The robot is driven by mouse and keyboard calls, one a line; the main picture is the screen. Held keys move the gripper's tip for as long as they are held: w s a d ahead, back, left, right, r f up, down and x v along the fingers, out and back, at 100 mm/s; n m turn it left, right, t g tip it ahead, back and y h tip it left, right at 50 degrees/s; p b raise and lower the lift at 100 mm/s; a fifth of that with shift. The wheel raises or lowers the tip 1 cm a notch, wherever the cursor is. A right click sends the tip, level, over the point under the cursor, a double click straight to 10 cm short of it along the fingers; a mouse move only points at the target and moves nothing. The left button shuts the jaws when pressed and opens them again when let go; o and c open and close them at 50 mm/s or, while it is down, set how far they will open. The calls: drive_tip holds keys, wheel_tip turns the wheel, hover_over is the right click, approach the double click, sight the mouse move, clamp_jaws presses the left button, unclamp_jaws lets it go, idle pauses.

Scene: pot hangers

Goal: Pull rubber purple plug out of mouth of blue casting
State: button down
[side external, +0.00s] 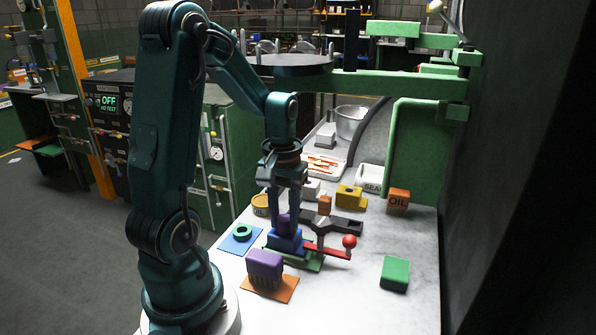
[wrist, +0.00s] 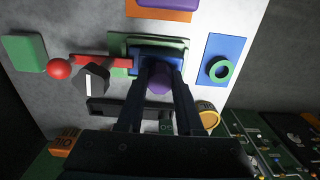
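The blue casting (side external: 285,241) sits on a green base on the white bench, and its block also shows in the wrist view (wrist: 173,53). The purple plug (side external: 284,222) stands upright at its top; in the wrist view its rounded end (wrist: 159,82) faces me. My gripper (side external: 284,228) points straight down over the casting, with one finger on each side of the plug. In the wrist view my gripper (wrist: 160,72) has its fingertips close along both sides of the plug. I cannot tell whether they touch it. The plug's lower end is hidden.
A red lever with a ball knob (side external: 349,241) and a dark clamp (side external: 345,226) are right of the casting. A blue plate with a green ring (side external: 243,232) is left. A purple block (side external: 265,262) stands in front on an orange plate.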

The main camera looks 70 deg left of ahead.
sight(284, 218)
drive_tip(key=shift+r, duration=0.85)
idle(0.8)
drive_tip(key=shift+r, duration=2)
